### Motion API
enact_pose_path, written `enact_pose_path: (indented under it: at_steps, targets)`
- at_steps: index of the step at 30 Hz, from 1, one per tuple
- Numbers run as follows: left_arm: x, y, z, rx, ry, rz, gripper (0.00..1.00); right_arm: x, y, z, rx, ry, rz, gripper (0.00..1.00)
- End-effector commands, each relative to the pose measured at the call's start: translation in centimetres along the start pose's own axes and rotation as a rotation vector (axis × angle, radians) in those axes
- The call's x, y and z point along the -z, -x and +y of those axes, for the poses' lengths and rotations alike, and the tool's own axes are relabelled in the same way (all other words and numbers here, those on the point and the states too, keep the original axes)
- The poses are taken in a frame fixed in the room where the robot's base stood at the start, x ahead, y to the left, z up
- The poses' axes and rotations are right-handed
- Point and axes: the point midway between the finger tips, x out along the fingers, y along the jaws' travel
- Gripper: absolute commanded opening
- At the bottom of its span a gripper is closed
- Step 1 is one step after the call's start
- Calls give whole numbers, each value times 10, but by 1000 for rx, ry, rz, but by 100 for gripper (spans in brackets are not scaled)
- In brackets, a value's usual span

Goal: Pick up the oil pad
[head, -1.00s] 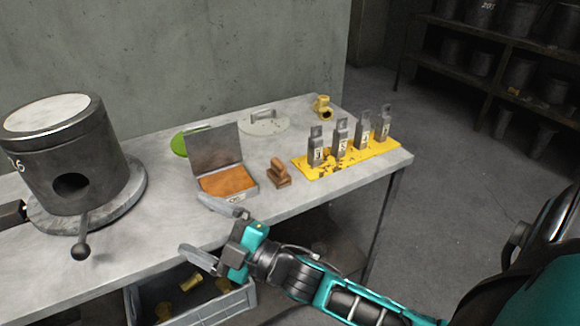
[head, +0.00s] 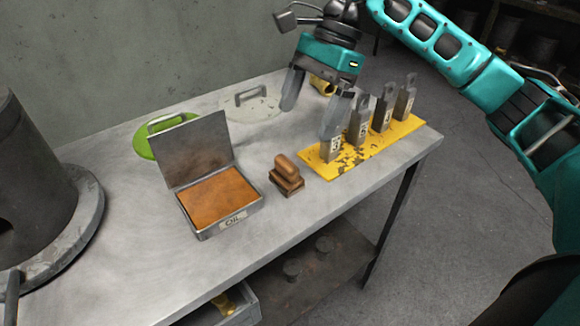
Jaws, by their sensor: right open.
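An open metal tin (head: 213,232) labelled OIL stands on the table, its lid raised at the back. An orange-brown pad (head: 220,198) fills it. A small brown block with a rounded grip on top (head: 287,176) stands upright on the table, just right of the tin. My right gripper (head: 309,121) is open and empty, fingers pointing down, above and behind the brown block. One finger overlaps the nearest metal stamp in the picture; I cannot tell whether they touch. My left gripper is not in view.
Several upright metal stamps (head: 384,108) stand on a yellow mat (head: 350,157) at the right. A green disc (head: 143,145), a pale handled lid (head: 262,104) and a brass piece (head: 322,86) lie behind. A dark cylinder (head: 30,170) stands left. The front table strip is clear.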

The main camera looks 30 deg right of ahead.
Motion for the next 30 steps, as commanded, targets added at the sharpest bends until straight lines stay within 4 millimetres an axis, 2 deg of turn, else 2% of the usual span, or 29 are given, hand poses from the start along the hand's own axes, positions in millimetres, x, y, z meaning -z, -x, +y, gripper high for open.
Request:
enact_pose_path:
  at_steps: [2,12,20,30]
  targets:
    - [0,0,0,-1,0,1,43,4,-4,1,-3,3,18,96]
    - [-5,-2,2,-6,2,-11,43,4,-63,1,-4,3,16,96]
    - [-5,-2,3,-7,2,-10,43,4,-79,0,-2,2,15,96]
    - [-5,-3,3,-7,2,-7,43,8,-124,-4,-3,1,13,96]
